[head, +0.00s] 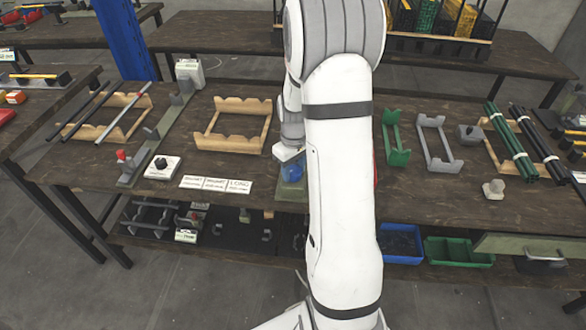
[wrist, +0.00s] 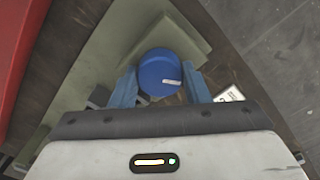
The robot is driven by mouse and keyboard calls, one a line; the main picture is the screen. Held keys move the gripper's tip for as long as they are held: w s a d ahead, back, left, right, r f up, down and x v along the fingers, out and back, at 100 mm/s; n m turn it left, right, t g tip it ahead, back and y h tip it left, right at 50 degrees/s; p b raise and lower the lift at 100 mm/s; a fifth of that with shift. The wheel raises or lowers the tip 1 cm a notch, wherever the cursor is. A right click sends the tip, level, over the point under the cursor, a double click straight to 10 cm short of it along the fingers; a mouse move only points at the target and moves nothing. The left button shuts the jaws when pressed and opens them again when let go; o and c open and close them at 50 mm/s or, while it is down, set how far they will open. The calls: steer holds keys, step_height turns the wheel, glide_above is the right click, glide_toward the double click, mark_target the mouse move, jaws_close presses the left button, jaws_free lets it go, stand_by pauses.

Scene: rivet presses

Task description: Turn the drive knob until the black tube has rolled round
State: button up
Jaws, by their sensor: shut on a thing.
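The round blue knob (wrist: 158,70) with a small white mark sits between the two blue fingers of my gripper (wrist: 160,88) in the wrist view, on a grey-green base (wrist: 85,60). My gripper is shut on it. In the head view, blue shows just below my wrist (head: 291,172), at the front of the table; my arm hides much of this spot. Black tubes lie on the wooden rack (head: 134,100) at the left, and others in a bundle (head: 538,142) at the right. I cannot tell which black tube the knob drives.
A white box with a black knob (head: 162,167) and white label cards (head: 215,185) lie left of my wrist. An empty wooden cradle (head: 237,126) stands behind them. Green (head: 395,138) and grey (head: 436,143) cradles and green tubes (head: 508,142) stand to the right. A red surface (wrist: 20,50) edges the wrist view.

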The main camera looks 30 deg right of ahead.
mark_target(294, 169)
steer(key=shift+w+r, duration=0.1)
stand_by(0.3)
steer(key=o, duration=1)
steer(key=shift+d, duration=0.1)
step_height(294, 169, up, 8)
steer(key=shift+f, duration=0.2)
